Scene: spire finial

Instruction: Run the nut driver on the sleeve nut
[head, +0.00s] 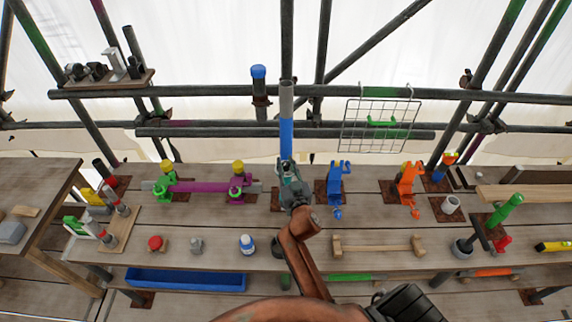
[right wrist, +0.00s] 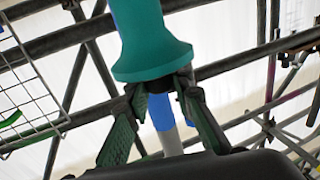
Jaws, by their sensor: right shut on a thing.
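My right gripper (head: 292,192) is at the back of the bench, in front of a tall upright pole that is blue below (head: 286,138) and grey at the top. It is shut on a teal tool (head: 288,170), which looks like the nut driver. In the right wrist view the teal tool (right wrist: 150,45) has a flared end and a dark neck, and my right gripper (right wrist: 163,88) has its fingertips on either side just by that end. The blue and grey pole (right wrist: 162,115) shows behind it. I cannot make out the sleeve nut. My left gripper is not in view.
Orange (head: 408,185) and blue (head: 336,183) stands are right of the gripper. A wire basket (head: 380,125) hangs on the scaffold rail behind. A blue tray (head: 185,279) is lower front left.

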